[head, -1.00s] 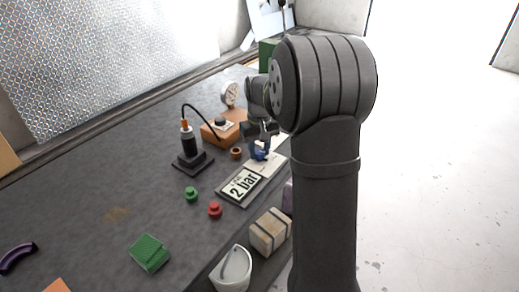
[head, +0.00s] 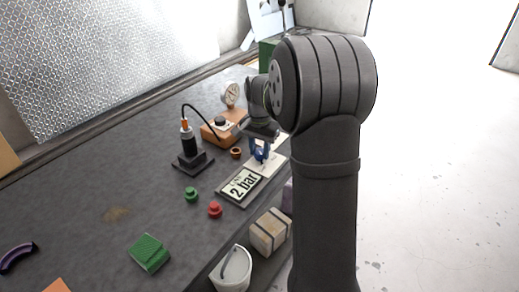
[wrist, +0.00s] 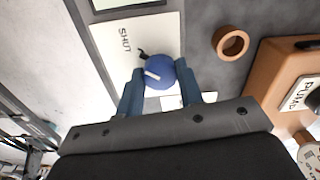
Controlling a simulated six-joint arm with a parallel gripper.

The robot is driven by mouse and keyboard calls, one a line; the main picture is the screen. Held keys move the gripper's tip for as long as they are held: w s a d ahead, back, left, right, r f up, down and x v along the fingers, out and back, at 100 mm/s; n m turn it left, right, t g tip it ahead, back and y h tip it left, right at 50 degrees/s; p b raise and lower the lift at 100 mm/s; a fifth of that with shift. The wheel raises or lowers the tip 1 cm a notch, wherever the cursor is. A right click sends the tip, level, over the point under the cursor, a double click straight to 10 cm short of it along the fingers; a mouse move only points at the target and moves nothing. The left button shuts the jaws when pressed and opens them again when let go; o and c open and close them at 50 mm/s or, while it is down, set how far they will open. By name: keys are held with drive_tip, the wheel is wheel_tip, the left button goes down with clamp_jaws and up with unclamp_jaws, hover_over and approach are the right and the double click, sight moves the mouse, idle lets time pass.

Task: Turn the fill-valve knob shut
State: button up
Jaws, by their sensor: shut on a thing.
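The blue round fill-valve knob (wrist: 158,70) sits on a white plate (wrist: 118,40) marked SHUT, in the wrist view. A white pointer line and a small black part show on the knob. My gripper (wrist: 161,76) has a blue finger on each side of the knob and is shut on it. In the head view my gripper (head: 262,150) reaches down over the white plate (head: 270,168), and the knob is hard to tell from the blue fingers there.
A "2 bar" sign (head: 240,186) lies in front of the plate. A copper ring (head: 236,153), the orange pump box (head: 221,128), a gauge (head: 230,94) and a black cylinder on a stand (head: 190,146) are near. Red (head: 215,210) and green (head: 191,194) caps lie forward.

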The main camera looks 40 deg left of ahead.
sight(259, 151)
drive_tip(key=shift+m, duration=0.6)
drive_tip(key=o, duration=1)
drive_tip(key=shift+c, duration=0.2)
drive_tip(key=shift+r, duration=0.1)
wheel_tip(259, 151, up, 17)
drive_tip(key=shift+r, duration=0.15)
wheel_tip(259, 151, down, 18)
drive_tip(key=shift+r, duration=0.25)
idle(0.4)
